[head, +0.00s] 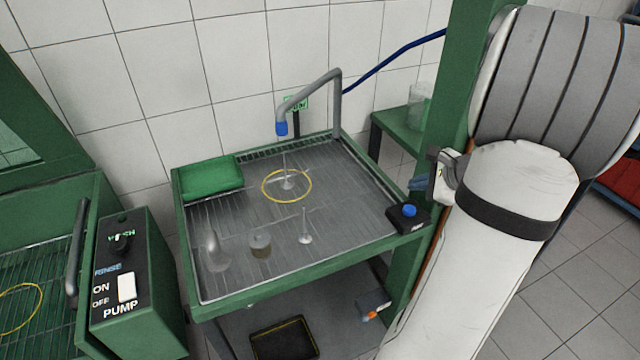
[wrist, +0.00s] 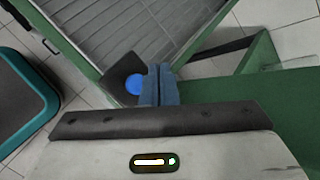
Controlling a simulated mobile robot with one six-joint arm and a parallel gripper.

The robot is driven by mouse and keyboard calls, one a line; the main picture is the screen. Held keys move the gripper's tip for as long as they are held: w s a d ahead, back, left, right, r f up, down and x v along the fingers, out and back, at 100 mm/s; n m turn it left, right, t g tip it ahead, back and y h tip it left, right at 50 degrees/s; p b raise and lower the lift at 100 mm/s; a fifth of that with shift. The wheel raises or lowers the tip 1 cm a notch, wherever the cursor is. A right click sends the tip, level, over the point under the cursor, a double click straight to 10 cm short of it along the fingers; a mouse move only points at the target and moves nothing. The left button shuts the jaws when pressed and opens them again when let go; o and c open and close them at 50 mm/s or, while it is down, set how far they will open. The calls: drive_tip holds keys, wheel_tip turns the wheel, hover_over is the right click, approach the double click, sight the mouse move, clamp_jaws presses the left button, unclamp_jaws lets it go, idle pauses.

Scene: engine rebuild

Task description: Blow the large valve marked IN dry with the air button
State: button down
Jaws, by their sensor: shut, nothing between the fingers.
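The air button is a blue dome (head: 409,210) on a black box at the right front corner of the drain table; it also shows in the wrist view (wrist: 134,85). A valve (head: 287,183) stands head down inside the yellow ring (head: 264,191), under the blue-tipped air nozzle (head: 281,128). A second valve (head: 305,238) stands nearer the front, outside the ring. I cannot read an IN mark on either. My gripper (wrist: 160,84) is shut and empty, its blue fingers just right of the button. In the head view my gripper (head: 420,183) is partly hidden by my arm.
The drain table (head: 272,300) also holds a green tray (head: 211,177), a glassy curved part (head: 214,252) and a small cylinder (head: 260,245). A pump switch box (head: 128,290) stands at left. A green shelf (head: 398,130) with a clear beaker (head: 421,106) is behind right.

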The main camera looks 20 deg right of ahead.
drive_tip(key=s+a+r+n+g+y, duration=0.1)
drive_tip(key=a+n+g, duration=0.1)
drive_tip(key=a+n, duration=0.5)
drive_tip(key=s+a+r+n+g, duration=0.1)
drive_tip(key=a+r+n+g, duration=0.15)
drive_tip(key=a, duration=0.75)
drive_tip(key=s+a+r+n+g+h, duration=0.1)
drive_tip(key=s+a+n+h, duration=0.2)
drive_tip(key=s+a+n, duration=0.7)
drive_tip(key=n, duration=0.4)
drive_tip(key=shift+s+a+r+h, duration=0.15)
drive_tip(key=shift+s+r+h, duration=0.05)
drive_tip(key=shift+s+h, duration=0.1)
drive_tip(key=shift+g, duration=0.25)
